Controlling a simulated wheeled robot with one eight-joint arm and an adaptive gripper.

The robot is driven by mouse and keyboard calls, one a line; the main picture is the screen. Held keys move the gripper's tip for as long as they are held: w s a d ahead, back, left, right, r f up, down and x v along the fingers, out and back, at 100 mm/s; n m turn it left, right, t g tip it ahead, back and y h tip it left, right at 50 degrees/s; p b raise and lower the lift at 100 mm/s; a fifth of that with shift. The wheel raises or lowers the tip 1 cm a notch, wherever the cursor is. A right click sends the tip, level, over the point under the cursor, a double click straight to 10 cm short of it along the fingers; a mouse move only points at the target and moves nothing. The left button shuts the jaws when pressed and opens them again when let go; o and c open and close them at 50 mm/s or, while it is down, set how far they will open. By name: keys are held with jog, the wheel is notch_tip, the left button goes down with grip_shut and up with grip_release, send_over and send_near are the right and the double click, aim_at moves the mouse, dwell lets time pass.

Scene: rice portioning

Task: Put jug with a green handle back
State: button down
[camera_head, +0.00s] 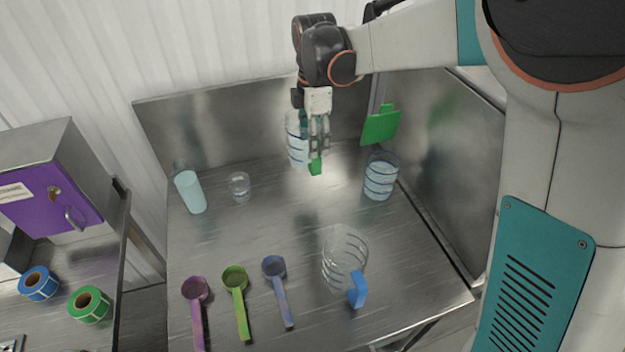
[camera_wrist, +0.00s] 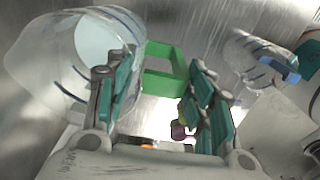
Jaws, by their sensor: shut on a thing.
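The jug with a green handle (camera_head: 297,138) is clear with blue bands and is near the back wall of the steel table. Its green handle (camera_head: 315,167) points toward the front. My gripper (camera_head: 318,150) comes down from above and is shut on this handle. In the wrist view the jug (camera_wrist: 60,60) is on the left, and the green handle (camera_wrist: 165,70) lies between my fingertips (camera_wrist: 163,82). The jug looks upright in the head view. I cannot tell whether its base touches the table.
A blue-handled jug (camera_head: 344,258) is at front right. A bottle (camera_head: 190,190) and small glass (camera_head: 239,187) stand left. Scoops (camera_head: 235,290) lie in front. The table's middle is clear.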

notch_tip(320, 180, down, 14)
jog(key=b, duration=0.2)
dwell(0.4)
jog(key=shift+f, duration=0.1)
jog(key=c, duration=0.7)
grip_release()
jog(key=shift+c, duration=0.2)
jog(key=shift+r, duration=0.2)
notch_tip(320, 180, up, 12)
jog(key=shift+p, duration=0.95)
